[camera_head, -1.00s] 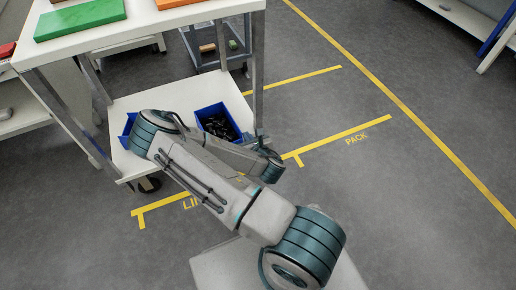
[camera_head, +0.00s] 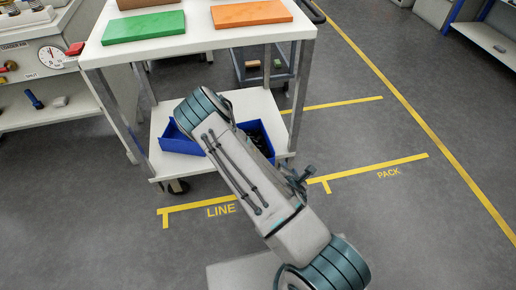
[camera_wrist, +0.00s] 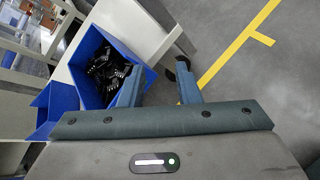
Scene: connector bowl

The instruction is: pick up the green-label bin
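Two blue bins sit on the lower shelf of a white cart. The right bin (camera_head: 268,143) is partly hidden by my arm; in the wrist view this bin (camera_wrist: 88,50) holds many black connectors. The left bin (camera_head: 176,142) shows at the edge of the wrist view (camera_wrist: 54,108); its contents cannot be made out. No green label is visible on either. My gripper (camera_wrist: 160,68) is open and empty. In the wrist view its left finger overlaps the right bin's near-right wall and its right finger is outside the bin; contact cannot be told. In the head view the gripper is (camera_head: 304,178) right of the shelf.
The cart's top (camera_head: 200,42) carries a green block (camera_head: 144,27) and an orange block (camera_head: 251,13). A metal cart leg (camera_head: 300,95) stands near the right bin. A shelving unit (camera_head: 45,115) stands at left. Open grey floor with yellow lines (camera_head: 375,168) lies to the right.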

